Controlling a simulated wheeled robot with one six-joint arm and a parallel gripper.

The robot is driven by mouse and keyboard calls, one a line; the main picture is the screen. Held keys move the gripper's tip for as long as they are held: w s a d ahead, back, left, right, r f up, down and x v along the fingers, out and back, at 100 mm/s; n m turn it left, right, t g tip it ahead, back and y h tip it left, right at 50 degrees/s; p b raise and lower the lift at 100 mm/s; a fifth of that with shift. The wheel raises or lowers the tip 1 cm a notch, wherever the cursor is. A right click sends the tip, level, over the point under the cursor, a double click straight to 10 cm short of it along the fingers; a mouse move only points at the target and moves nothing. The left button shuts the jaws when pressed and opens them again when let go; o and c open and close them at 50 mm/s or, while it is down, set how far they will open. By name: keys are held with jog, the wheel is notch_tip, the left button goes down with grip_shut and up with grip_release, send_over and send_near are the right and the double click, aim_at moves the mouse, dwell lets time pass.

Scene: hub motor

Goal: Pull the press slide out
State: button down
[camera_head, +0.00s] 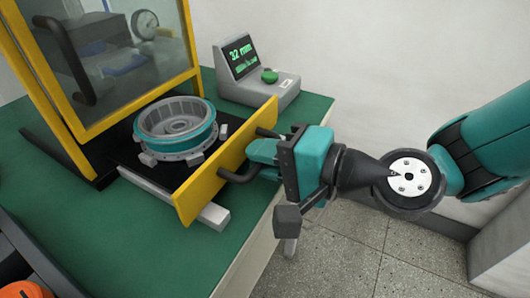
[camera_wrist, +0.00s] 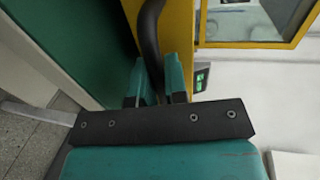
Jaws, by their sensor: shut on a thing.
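The press slide (camera_head: 148,172) is a black plate with a yellow front panel (camera_head: 214,178). It stands out in front of the yellow press frame. A teal hub motor ring (camera_head: 177,127) with a grey inside sits on the plate. A black bar handle (camera_head: 238,177) is fixed to the front panel. My gripper (camera_head: 263,155) is shut on the middle of this handle. In the wrist view the handle (camera_wrist: 149,32) runs down between the two teal fingers of my gripper (camera_wrist: 158,78). The part of the handle between the fingers is hidden in the head view.
The yellow press frame (camera_head: 188,40) has a clear guard with a black handle. A grey display box (camera_head: 256,85) reading "32 mm" with a green button stands behind the slide on the green table (camera_head: 107,249). Open tiled floor (camera_head: 345,254) lies beyond the table edge.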

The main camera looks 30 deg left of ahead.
jog(key=c, duration=1.2)
grip_release()
jog(key=shift+b+v, duration=4.6)
jog(key=shift+v, duration=4.05)
